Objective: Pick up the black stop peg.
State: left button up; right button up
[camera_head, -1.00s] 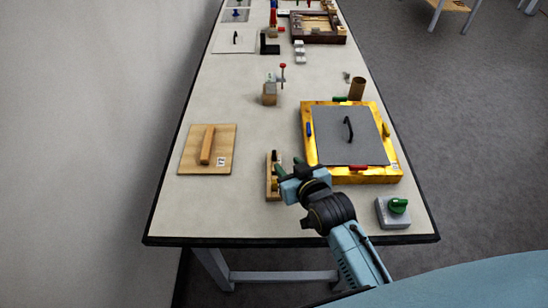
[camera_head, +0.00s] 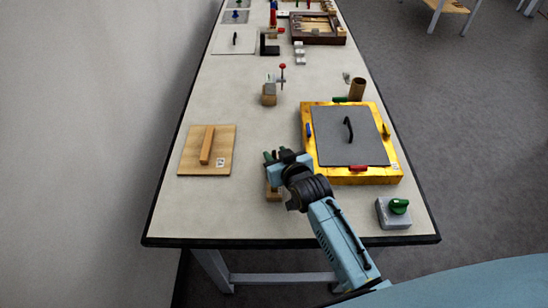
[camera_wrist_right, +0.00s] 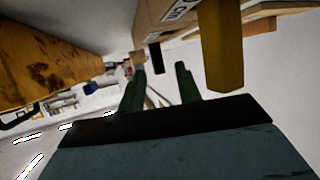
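My right gripper (camera_head: 275,156) is over the far end of a small wooden rack (camera_head: 273,195) on the bench, and the arm hides most of the rack. In the right wrist view, the two green fingers of the gripper (camera_wrist_right: 160,70) stand apart. The black stop peg (camera_wrist_right: 155,57) shows as a short dark piece in line with the gap between the fingertips. I cannot tell whether it is between them or just beyond; no contact shows. A thicker yellow-brown peg (camera_wrist_right: 222,45) is close beside the right finger in that view. My left gripper is not in view.
A gilt frame (camera_head: 352,178) with a grey, black-handled panel lies right of the gripper. A grey box with a green knob (camera_head: 394,213) is at the front right. A wooden board (camera_head: 225,150) lies to the left. The bench front left is clear.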

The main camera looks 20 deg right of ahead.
grip_shut()
